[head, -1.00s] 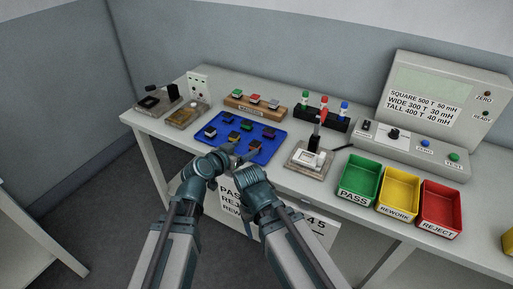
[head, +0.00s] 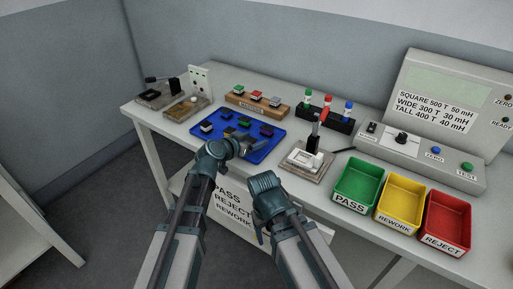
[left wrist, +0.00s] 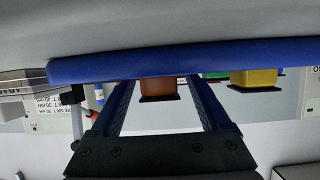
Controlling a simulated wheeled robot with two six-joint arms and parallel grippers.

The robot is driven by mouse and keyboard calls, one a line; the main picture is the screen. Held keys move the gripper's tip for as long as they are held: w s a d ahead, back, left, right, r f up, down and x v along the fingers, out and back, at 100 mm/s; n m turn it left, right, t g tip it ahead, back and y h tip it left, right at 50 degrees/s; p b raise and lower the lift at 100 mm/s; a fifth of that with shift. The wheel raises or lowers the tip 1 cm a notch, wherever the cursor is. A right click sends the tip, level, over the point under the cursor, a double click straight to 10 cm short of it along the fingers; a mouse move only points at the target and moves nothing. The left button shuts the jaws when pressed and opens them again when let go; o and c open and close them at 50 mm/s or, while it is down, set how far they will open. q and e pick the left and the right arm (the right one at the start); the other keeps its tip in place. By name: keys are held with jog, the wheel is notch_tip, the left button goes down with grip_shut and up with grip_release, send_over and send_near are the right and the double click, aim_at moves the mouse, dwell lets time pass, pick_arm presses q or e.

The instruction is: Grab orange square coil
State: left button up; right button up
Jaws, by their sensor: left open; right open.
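In the left wrist view, which shows the scene upside down, an orange square coil (left wrist: 158,88) on a dark base sits at the blue tray (left wrist: 250,50). My left gripper (left wrist: 164,84) is open, with one finger on each side of the coil in the picture; contact cannot be told. In the head view my left gripper (head: 243,146) is over the near edge of the blue tray (head: 268,142), and I cannot pick out the orange coil there. My right gripper (head: 262,192) is open and empty, in front of the table; its fingertips are hard to make out.
A yellow coil (left wrist: 255,78) sits beside the orange one. Several other coils lie on the tray. A test fixture (head: 307,160) stands right of the tray, then green (head: 338,198), yellow (head: 379,212) and red (head: 429,234) bins. A wooden rack (head: 240,104) is behind the tray.

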pick_arm(q)
jog(key=shift+w+d+f, duration=0.25)
jog(key=shift+w+d, duration=0.15)
jog(key=shift+w, duration=0.1)
jog(key=shift+a, duration=0.15)
jog(key=shift+c, duration=0.4)
grip_shut()
pick_arm(e)
jog(key=shift+d+f, duration=0.15)
jog(key=shift+d, duration=0.25)
pick_arm(q)
jog(key=shift+r, duration=0.1)
